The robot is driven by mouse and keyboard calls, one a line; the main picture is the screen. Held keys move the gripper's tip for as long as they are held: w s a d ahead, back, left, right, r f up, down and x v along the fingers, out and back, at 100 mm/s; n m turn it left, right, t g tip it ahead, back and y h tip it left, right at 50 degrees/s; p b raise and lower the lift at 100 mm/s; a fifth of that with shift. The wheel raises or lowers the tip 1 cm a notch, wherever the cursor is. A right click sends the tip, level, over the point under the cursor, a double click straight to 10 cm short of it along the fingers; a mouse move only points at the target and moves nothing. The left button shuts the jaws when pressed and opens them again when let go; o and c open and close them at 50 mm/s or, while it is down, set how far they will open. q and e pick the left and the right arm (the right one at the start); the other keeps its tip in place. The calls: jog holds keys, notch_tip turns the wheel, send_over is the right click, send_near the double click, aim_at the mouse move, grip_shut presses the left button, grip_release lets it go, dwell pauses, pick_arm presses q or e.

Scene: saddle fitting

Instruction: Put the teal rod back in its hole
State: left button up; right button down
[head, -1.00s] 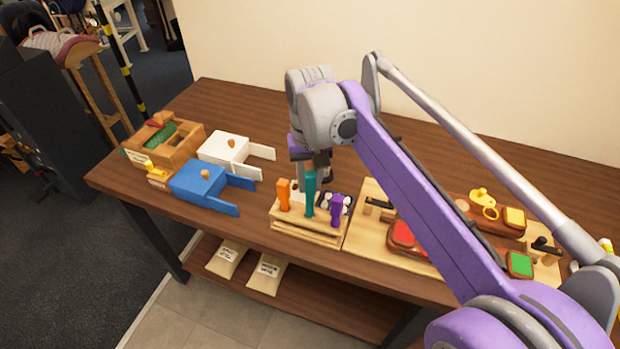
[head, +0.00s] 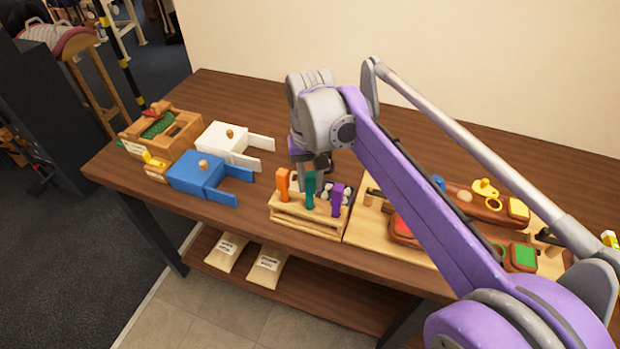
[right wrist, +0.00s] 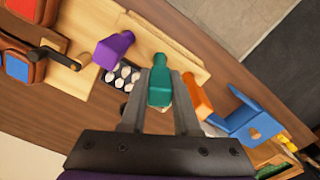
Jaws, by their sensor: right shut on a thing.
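The teal rod (head: 310,192) stands upright at the middle of the wooden rack (head: 308,226), between the orange rod (head: 283,185) and the purple rod (head: 337,200). Its top is about level with theirs. My right gripper (head: 310,172) is at the top of the teal rod and shut on it. In the right wrist view the teal rod (right wrist: 160,86) lies between the two fingers (right wrist: 160,78), with the purple rod (right wrist: 113,50) and orange rod (right wrist: 196,96) on either side. The rod's lower end and its hole are hidden. My left gripper is not in view.
A black tray of white pieces (right wrist: 122,74) sits close behind the rack. Blue (head: 196,175) and white (head: 226,142) boxes stand to the left. A pale board (head: 362,226) with red and green parts lies to the right, partly behind my arm.

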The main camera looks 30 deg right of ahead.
jog(key=shift+f+b, duration=0.3)
jog(key=shift+f, duration=0.4)
jog(key=c, duration=0.6)
grip_release()
jog(key=shift+o, duration=0.2)
notch_tip(320, 180, up, 11)
jog(key=shift+f+p, duration=0.1)
jog(key=shift+p, duration=0.5)
jog(key=s+a+f+n+t+p, duration=0.1)
jog(key=s+a+f+n+t, duration=0.1)
jog(key=s+f, duration=0.5)
jog(key=s+a+f+n+t+p, duration=0.2)
jog(key=s+a+f+t, duration=0.1)
jog(key=s+f, duration=0.5)
notch_tip(320, 180, down, 4)
jog(key=shift+a+r, duration=0.1)
jog(key=shift+a, duration=0.8)
